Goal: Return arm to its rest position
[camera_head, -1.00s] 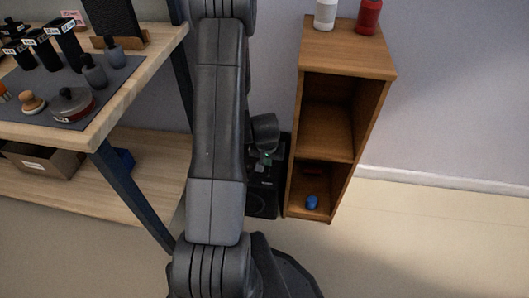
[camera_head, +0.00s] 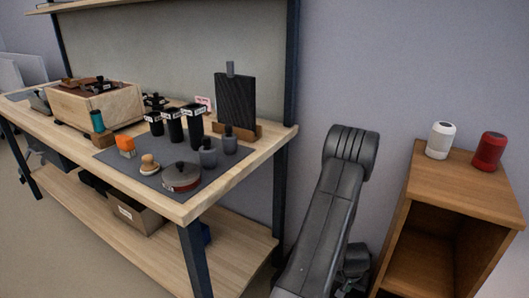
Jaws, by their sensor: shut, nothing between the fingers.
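My arm (camera_head: 330,215) shows as a dark grey link rising from the bottom edge to a ribbed joint (camera_head: 352,150), between the workbench and the wooden cabinet. A darker part of my arm (camera_head: 355,265) shows low behind the link, beside the cabinet's left side. My gripper's fingers do not show; they are hidden or below the picture. A white cylinder (camera_head: 440,141) and a red cylinder (camera_head: 488,152) stand upright on the cabinet top, apart from the arm.
The wooden cabinet (camera_head: 465,190) with an open front stands close to the right of my arm.

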